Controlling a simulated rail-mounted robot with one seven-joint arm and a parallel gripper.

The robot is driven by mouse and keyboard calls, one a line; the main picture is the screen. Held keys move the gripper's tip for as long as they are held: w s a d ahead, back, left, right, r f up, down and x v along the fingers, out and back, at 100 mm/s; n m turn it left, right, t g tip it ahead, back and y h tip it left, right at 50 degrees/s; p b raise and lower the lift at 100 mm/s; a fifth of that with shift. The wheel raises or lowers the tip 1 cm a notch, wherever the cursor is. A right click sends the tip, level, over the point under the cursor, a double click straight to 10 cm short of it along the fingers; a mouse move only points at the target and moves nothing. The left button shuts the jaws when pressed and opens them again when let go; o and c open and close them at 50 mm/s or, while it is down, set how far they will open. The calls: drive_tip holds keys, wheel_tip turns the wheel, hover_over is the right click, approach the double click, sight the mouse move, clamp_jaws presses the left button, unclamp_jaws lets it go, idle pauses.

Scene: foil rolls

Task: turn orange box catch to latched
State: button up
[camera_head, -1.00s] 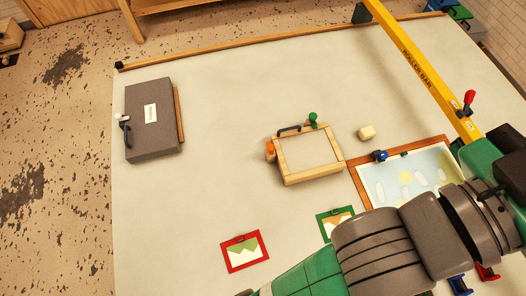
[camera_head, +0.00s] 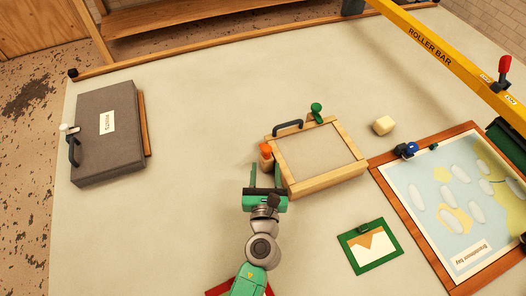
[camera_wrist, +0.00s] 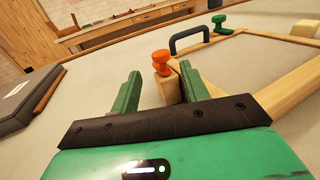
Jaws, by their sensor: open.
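The orange catch (camera_head: 266,151) is a small knob at the left corner of a wooden-framed box (camera_head: 319,155) with a pale panel. In the wrist view the orange catch (camera_wrist: 162,62) sits on a wooden block, ahead of my gripper and between the lines of its two fingers. My gripper (camera_head: 264,172) is open and empty, just in front of the catch. In the wrist view its green fingers (camera_wrist: 158,90) stand apart on either side of the block; I cannot tell whether they touch it. A green catch (camera_head: 316,112) is at the box's far side, beside a dark handle (camera_head: 287,127).
A grey case (camera_head: 108,145) with a label lies at the left. A pale block (camera_head: 383,125) and a framed map (camera_head: 455,205) lie right of the box. A green-framed picture (camera_head: 370,246) lies in front. The yellow roller bar (camera_head: 440,52) spans the upper right.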

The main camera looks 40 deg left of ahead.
sight(267, 153)
drive_tip(key=b+x, duration=0.1)
drive_tip(key=x, duration=0.6)
drive_tip(key=shift+w+a, duration=0.15)
drive_tip(key=shift+w, duration=0.15)
drive_tip(key=c, duration=0.9)
drive_tip(key=shift+r, duration=0.1)
